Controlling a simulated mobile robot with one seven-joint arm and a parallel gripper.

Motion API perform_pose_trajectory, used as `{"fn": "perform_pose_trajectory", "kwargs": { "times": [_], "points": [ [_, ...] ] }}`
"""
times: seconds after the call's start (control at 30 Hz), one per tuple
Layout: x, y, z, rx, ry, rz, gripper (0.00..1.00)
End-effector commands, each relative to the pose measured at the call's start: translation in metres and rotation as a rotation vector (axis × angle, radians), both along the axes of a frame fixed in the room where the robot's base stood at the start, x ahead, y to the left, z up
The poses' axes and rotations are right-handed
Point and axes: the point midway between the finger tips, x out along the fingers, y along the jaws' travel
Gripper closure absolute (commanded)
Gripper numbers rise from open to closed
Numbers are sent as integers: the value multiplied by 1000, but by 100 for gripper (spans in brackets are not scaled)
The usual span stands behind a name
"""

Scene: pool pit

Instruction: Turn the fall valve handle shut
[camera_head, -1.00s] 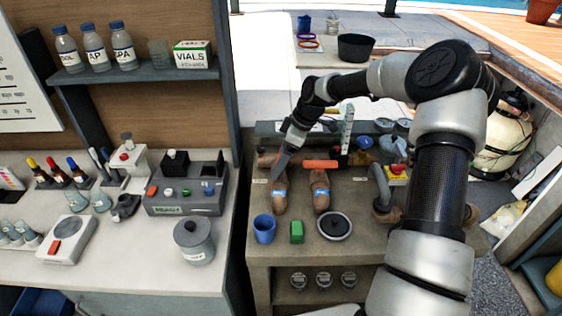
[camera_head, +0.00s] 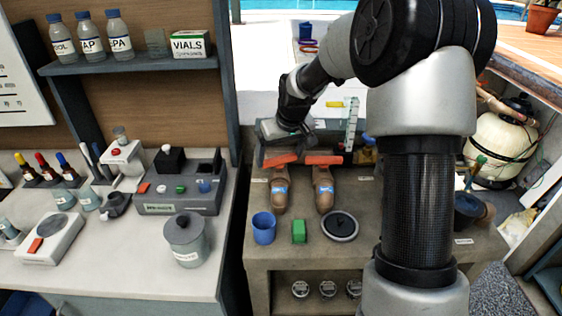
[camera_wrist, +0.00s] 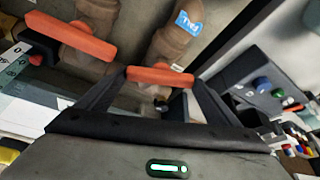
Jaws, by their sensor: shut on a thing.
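The fall valve handle (camera_head: 280,159) is an orange-red bar on top of the left brown pipe (camera_head: 279,200) in the head view. It lies crosswise to that pipe. In the wrist view this handle (camera_wrist: 160,75) spans between my fingertips, and the blue label reading FALL (camera_wrist: 188,22) is on the pipe by it. My gripper (camera_wrist: 161,74) is shut on the handle, with one finger at each end. In the head view my gripper (camera_head: 283,148) is right above and behind the handle, and its fingertips are hard to make out.
A second orange handle (camera_head: 322,160) lies crosswise on the right pipe (camera_head: 324,197), close beside the held one. A blue cup (camera_head: 264,229), a green block (camera_head: 299,231) and a round black-rimmed lid (camera_head: 340,226) stand in front. The side counter (camera_head: 110,275) is to the left.

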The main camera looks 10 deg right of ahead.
Motion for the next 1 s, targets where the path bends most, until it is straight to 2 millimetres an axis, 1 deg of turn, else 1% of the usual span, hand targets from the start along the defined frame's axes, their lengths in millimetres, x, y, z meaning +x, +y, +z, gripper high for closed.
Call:
{"fn": "perform_pose_trajectory", "kwargs": {
  "times": [0.07,0.3,0.5,0.7,1.0],
  "points": [
    [2,4,-1,-2,-9,-61,36],
    [2,4,0,-1,-6,-240,36],
    [2,4,1,0,-6,-341,36],
    [1,4,2,1,-5,-395,36],
    [1,3,2,1,-4,-413,36]
  ]
}}
